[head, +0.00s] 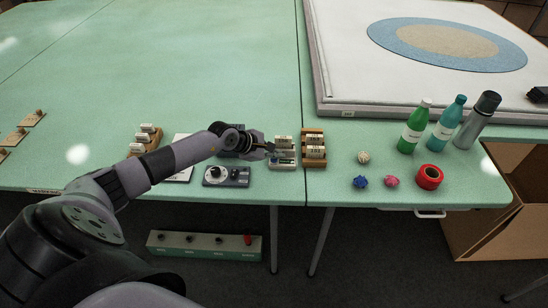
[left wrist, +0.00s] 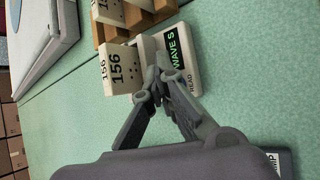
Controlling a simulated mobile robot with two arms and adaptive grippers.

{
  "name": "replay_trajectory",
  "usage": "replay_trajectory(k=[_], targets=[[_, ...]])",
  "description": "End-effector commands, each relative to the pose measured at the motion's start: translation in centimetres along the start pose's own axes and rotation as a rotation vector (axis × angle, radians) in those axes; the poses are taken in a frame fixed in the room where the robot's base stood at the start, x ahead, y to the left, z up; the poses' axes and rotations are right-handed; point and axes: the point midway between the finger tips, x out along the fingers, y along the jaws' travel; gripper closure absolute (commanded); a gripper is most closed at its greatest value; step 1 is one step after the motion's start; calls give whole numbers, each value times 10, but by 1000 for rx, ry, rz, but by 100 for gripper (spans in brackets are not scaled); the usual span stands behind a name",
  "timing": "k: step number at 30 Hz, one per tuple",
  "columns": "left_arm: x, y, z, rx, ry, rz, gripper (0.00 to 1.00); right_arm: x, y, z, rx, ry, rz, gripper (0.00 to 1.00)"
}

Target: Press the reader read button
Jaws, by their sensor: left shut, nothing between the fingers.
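The reader (head: 283,163) is a small pale box on the green table, left of a wooden card rack. In the left wrist view the reader (left wrist: 192,62) shows a lit display (left wrist: 173,46) with "WAVE S" and a READ label. A white block marked 156 (left wrist: 118,70) stands at the reader. My left gripper (head: 270,147) is shut and empty, with its tips at the reader. In the left wrist view the shut tips (left wrist: 160,74) overlap the reader near the display and label. I cannot make out the button or tell whether the tips touch it. My right gripper is not in view.
The wooden rack (head: 306,160) holds blocks close beside the reader. A dark panel with a dial (head: 240,177) lies to the left. Bottles (head: 412,128), a red tape roll (head: 429,177) and small balls stand at right. A long button box (head: 205,245) is below the table.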

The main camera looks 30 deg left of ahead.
Motion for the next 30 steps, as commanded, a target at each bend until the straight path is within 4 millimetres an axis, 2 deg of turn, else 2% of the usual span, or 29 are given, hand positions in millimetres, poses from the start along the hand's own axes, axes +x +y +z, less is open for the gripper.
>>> replay_trajectory(k=[11, 23, 30], targets=[[-12, 8, 8, 0, 1, -2, 100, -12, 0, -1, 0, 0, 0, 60], [-14, 10, 10, 0, 1, -1, 100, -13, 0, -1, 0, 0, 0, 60], [-29, 21, 20, 1, 1, 0, 100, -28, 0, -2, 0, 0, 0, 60]])
